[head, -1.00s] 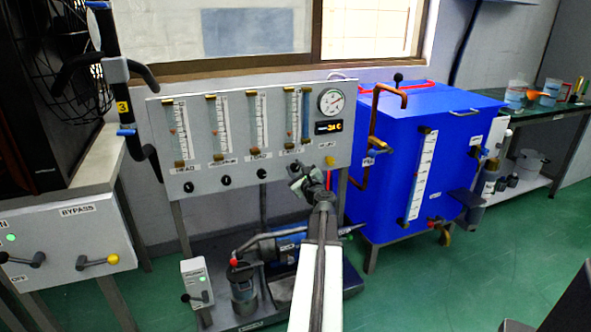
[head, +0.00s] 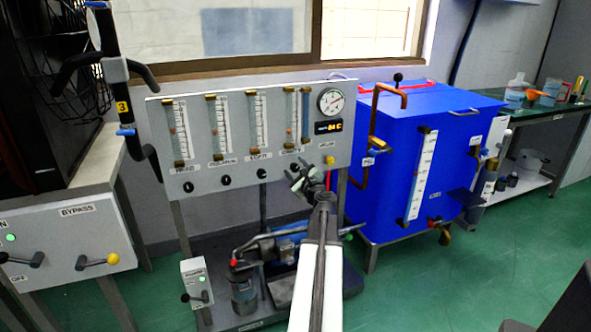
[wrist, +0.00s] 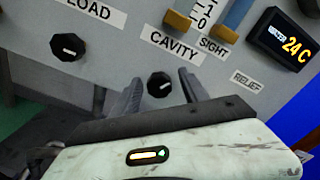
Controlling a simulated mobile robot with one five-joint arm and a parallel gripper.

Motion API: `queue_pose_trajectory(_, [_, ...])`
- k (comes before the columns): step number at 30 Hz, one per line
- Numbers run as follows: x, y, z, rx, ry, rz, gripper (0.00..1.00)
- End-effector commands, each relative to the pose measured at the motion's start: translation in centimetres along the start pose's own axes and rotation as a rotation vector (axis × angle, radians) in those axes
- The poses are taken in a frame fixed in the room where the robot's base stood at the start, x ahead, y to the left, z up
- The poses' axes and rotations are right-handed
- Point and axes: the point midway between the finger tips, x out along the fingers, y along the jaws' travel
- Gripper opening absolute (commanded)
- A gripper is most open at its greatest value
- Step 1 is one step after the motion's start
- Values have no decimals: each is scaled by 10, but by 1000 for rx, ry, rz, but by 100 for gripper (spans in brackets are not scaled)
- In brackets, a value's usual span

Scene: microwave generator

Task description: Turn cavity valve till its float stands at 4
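The cavity valve is a small black knob (wrist: 159,85) with a white mark, below the CAVITY label (wrist: 173,45) in the wrist view. My gripper (wrist: 161,76) is open, with one finger on each side of the knob in the picture and gaps visible; I cannot tell how deep the fingers reach. In the head view my gripper (head: 303,178) is in front of the panel's lower right and hides the knob. The cavity flow tube (head: 289,115) is fourth from the left. Its float is too small to read; the wrist view shows only the tube's lower end (wrist: 197,15).
The LOAD knob (wrist: 69,47) is left of my gripper. A sight tube (head: 306,115), a gauge (head: 331,100) and a temperature display (head: 328,127) are on the panel's right. A blue tank (head: 390,190) stands right of the panel. A pump (head: 285,245) is below.

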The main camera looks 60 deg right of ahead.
Motion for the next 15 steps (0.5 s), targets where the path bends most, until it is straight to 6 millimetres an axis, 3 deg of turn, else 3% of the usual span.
queue_pose_trajectory(8, [-4,1,1,1,-1,2,52])
queue_pose_trajectory(15, [-43,2,1,1,0,-1,52])
